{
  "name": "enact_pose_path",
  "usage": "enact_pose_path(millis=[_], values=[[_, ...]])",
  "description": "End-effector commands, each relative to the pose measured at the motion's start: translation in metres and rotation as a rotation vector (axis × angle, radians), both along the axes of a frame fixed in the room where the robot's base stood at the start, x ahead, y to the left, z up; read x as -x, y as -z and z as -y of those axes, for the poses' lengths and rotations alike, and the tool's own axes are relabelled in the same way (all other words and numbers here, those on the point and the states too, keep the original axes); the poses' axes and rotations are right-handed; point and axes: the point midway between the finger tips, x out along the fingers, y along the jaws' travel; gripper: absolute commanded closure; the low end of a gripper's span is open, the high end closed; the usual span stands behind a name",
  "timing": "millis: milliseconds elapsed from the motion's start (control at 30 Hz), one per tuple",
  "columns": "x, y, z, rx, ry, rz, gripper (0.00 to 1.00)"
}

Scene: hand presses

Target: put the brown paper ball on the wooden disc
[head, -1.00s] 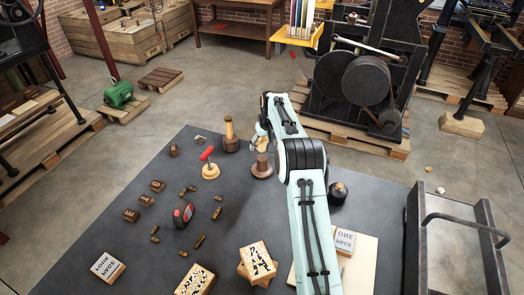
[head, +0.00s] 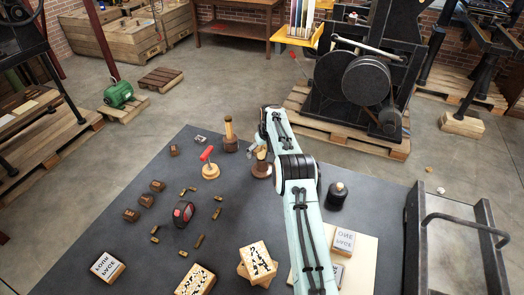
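I cannot pick out the brown paper ball for certain; a small tan lump (head: 428,169) lies on the floor right of the table. A dark brown round wooden piece (head: 261,174) stands near the table's far edge. A pale round wooden base (head: 210,175) with a red-handled tool on it is to its left. I cannot tell which, if either, is the wooden disc. My gripper (head: 258,151) is at the dark round piece, overlapping its top in the picture. My arm partly covers the gripper, and its fingers are too small to read.
The dark table (head: 110,225) carries several small brown blocks, a black-and-red item (head: 183,213), lettered blocks (head: 258,260) and a black pot (head: 337,196). A turned wooden handle (head: 229,134) stands beside my gripper. A grey press frame (head: 460,240) bounds the right side.

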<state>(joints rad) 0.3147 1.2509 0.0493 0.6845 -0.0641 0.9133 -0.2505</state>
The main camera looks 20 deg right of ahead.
Motion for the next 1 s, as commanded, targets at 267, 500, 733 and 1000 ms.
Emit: enact_pose_path(millis=[267,500,733,1000], values=[[0.000,-0.001,0.000,0.000,0.000,0.000,0.15],[0.008,-0.030,0.000,0.002,0.001,0.003,0.15],[0.024,-0.081,0.000,0.001,0.000,0.003,0.15],[0.035,-0.115,0.000,0.000,0.000,0.001,0.15]])
